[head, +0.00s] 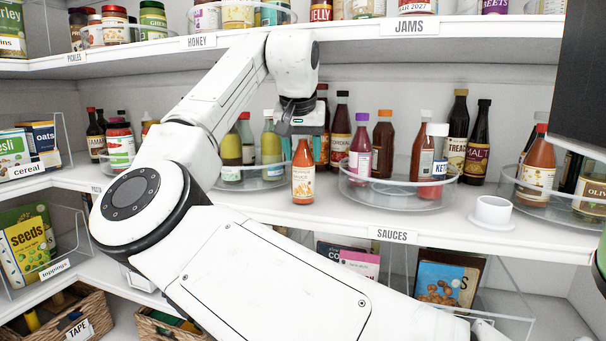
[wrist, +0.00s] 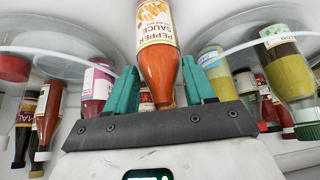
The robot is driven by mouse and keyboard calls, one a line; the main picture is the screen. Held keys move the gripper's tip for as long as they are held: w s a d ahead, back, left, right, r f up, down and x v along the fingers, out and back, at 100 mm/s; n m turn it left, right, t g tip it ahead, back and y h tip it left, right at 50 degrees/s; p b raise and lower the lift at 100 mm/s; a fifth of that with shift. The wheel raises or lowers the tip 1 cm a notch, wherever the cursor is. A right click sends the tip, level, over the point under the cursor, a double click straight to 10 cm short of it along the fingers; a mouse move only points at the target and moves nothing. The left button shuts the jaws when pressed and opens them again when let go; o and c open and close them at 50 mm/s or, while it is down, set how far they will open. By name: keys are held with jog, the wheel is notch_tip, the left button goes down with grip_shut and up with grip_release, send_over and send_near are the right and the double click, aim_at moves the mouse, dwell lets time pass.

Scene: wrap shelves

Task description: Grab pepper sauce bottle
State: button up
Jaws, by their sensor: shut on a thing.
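The pepper sauce bottle (head: 303,172) is an orange-red bottle with a cream label. It is upright at the front of the sauces shelf, between two clear round trays. My gripper (head: 300,133) comes down from above, with its teal fingers around the bottle's upper part. In the wrist view the bottle (wrist: 158,70) appears upside down, with "PEPPER SAUCE" readable on its label. The teal fingers (wrist: 165,85) stand on both sides of its neck, shut on it. The bottle's top is hidden by the gripper. I cannot tell whether its base touches the shelf.
A clear round tray (head: 400,197) with several sauce bottles is right of the bottle, and another (head: 250,183) with yellow-green bottles is left. A white cup (head: 493,212) stands at the shelf's front right. The jams shelf (head: 350,33) is overhead, close to my arm.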

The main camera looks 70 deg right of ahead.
grip_shut()
jog(key=shift+r, duration=0.15)
